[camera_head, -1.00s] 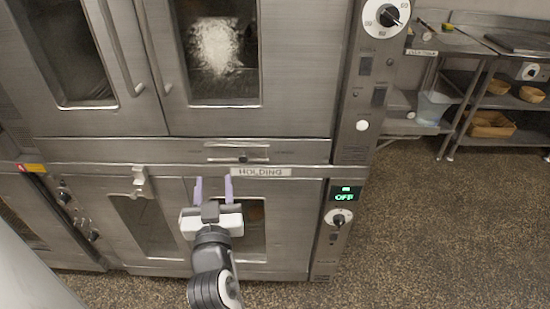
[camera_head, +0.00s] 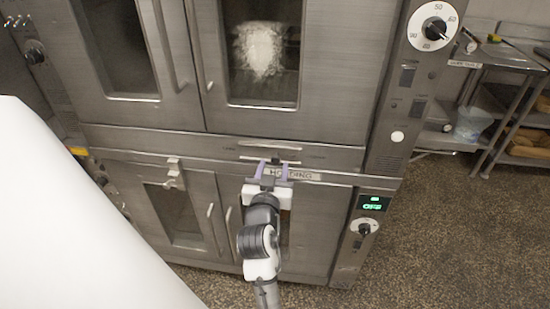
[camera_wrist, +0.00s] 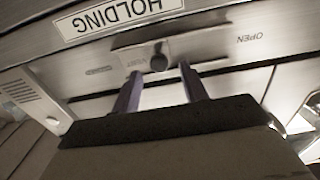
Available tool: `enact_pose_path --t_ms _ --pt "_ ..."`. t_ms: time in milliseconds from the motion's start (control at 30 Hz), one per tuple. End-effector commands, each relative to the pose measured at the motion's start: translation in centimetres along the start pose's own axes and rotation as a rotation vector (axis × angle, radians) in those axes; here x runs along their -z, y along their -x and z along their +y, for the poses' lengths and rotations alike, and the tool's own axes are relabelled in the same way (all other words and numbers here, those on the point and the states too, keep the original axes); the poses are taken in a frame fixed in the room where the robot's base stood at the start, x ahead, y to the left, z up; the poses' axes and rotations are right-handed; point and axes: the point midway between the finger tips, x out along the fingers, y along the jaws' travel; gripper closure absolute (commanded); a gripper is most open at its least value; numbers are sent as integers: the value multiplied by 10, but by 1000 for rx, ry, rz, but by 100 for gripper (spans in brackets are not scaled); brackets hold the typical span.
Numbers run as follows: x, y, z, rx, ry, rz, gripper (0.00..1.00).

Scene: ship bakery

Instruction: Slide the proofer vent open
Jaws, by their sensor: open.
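The proofer vent slider is a small dark round knob (camera_head: 275,158) on a narrow metal plate in the horizontal strip between the upper and lower ovens. The knob also shows in the wrist view (camera_wrist: 158,62), which is upside down. There, "OPEN" is printed to the right of the plate, with a faint, unreadable label to the left. My gripper (camera_head: 272,167) is open, its two purple fingers pointing at the strip. In the wrist view my gripper (camera_wrist: 159,72) has one fingertip on each side of the knob. I cannot tell whether either touches it.
The "HOLDING" label (camera_head: 295,175) is just right of my fingers. Below are the lower doors with a latch (camera_head: 174,172) and handles. A control panel with a green "OFF" display (camera_head: 373,204) is at right. Metal shelves (camera_head: 500,105) stand farther right; the floor there is clear.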

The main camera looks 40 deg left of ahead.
Motion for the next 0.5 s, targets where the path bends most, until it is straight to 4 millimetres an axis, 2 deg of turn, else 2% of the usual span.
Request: enact_pose_path --t_ms 100,200,500 --pt "2 -17 0 -1 0 0 57" --pt "1 -25 0 -1 1 0 57" --pt "0 -30 0 0 0 0 57"
